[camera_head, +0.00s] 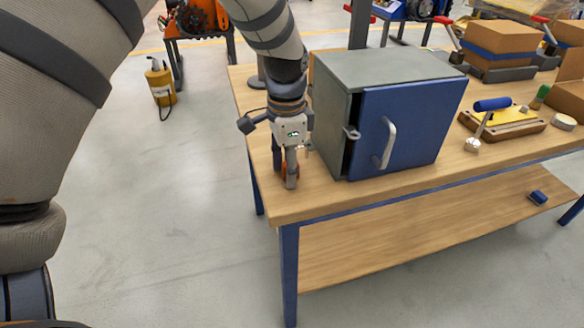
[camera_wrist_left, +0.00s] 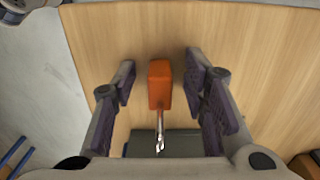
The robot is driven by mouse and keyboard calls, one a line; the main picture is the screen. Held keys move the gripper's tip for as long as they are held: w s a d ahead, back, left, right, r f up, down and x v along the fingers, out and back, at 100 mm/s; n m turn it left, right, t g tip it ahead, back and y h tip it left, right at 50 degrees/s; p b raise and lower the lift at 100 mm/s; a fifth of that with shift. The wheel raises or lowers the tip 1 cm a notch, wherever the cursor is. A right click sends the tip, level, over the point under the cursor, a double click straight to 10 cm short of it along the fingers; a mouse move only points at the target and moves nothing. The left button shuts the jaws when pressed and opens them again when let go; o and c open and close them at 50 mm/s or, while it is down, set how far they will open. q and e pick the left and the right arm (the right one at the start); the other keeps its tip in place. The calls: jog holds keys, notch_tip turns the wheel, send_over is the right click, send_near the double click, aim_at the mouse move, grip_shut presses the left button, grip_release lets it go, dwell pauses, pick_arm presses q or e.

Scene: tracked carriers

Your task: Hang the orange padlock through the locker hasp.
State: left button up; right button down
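The orange padlock (camera_wrist_left: 160,84) is on the wooden table top, its metal shackle (camera_wrist_left: 160,130) pointing toward the bottom of the left wrist view. My left gripper (camera_wrist_left: 160,70) is open around it, with a gap between the padlock and each finger. In the head view my left gripper (camera_head: 286,180) points down near the table's left edge, and a little of the padlock's orange shows between its fingers. The grey locker (camera_head: 385,66) with a blue door (camera_head: 425,118) stands just right of it. The grey hasp (camera_head: 351,132) is at the door's left edge. My right gripper is not in view.
The door has a pale handle (camera_head: 387,145) and a dark gap along its left edge. A yellow-topped board (camera_head: 505,124), a blue-handled tool (camera_head: 490,104) and cardboard boxes (camera_head: 500,38) are farther right. Bare table (camera_head: 325,195) lies in front of the locker.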

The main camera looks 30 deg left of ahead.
pick_arm(q)
jog(key=shift+r, duration=0.1)
grip_shut()
jog(key=shift+r, duration=0.1)
